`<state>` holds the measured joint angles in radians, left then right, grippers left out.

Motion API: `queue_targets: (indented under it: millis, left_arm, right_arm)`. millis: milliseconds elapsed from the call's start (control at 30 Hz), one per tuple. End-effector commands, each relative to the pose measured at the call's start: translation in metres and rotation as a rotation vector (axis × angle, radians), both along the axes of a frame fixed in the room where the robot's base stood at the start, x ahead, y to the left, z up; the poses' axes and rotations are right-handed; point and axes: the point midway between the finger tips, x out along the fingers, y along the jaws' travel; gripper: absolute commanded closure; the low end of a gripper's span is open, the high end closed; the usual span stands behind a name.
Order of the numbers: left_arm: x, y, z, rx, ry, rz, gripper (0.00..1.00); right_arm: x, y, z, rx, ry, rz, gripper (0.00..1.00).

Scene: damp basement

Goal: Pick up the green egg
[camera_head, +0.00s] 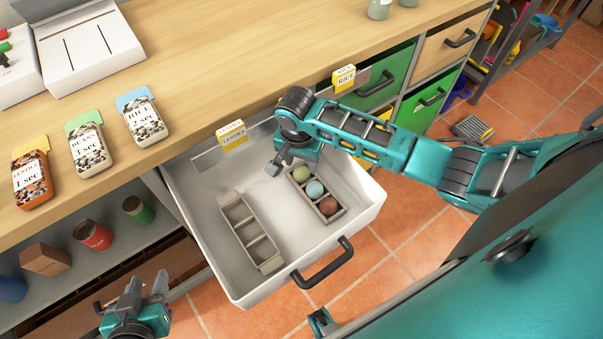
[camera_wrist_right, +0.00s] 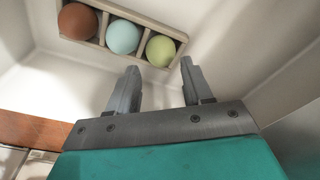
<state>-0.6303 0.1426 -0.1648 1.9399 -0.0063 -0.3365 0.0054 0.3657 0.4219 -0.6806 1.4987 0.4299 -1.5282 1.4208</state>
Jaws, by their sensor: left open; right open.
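The green egg (camera_head: 301,174) sits in the far compartment of a small three-part holder (camera_head: 341,212) inside the open white drawer. A blue egg (camera_head: 315,189) and a brown egg (camera_head: 328,206) sit in the other compartments. My right gripper (camera_head: 279,167) is in the drawer, just left of the green egg, open and empty. In the right wrist view the green egg (camera_wrist_right: 160,50) lies ahead of and between the open fingertips (camera_wrist_right: 160,72), apart from them. My left gripper (camera_head: 145,285) is open and empty, outside the drawer at the lower left.
An empty three-part holder (camera_head: 241,222) stands left in the drawer (camera_head: 190,200). The drawer handle (camera_head: 324,266) juts out in front.

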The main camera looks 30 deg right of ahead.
Motion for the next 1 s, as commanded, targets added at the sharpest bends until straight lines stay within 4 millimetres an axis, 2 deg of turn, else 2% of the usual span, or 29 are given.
queue_targets:
  millis: [33, 100, 300, 533, 700, 1000]
  left_arm:
    - [0.000, 0.000, -0.006, 0.000, 0.000, 0.000, 0.57]
    - [0.000, 0.000, -0.009, 0.000, 0.000, 0.000, 0.57]
    - [0.001, 0.000, -0.013, 0.001, -0.002, 0.000, 0.57]
    - [0.004, 0.001, -0.010, 0.001, -0.010, 0.001, 0.57]
    - [0.005, 0.001, -0.009, 0.001, -0.012, 0.002, 0.57]
    - [0.005, 0.002, -0.009, 0.002, -0.012, 0.003, 0.57]
  right_arm:
    - [0.000, 0.000, -0.012, -0.002, 0.002, 0.000, 0.50]
    - [0.001, 0.000, -0.023, -0.003, 0.002, 0.000, 0.50]
    - [0.003, -0.002, -0.039, 0.000, -0.001, 0.000, 0.50]
    - [0.003, -0.002, -0.039, 0.000, -0.001, 0.001, 0.51]
    - [0.003, -0.002, -0.039, 0.000, 0.000, 0.000, 0.67]
    - [0.003, -0.002, -0.038, 0.000, -0.001, 0.000, 0.67]
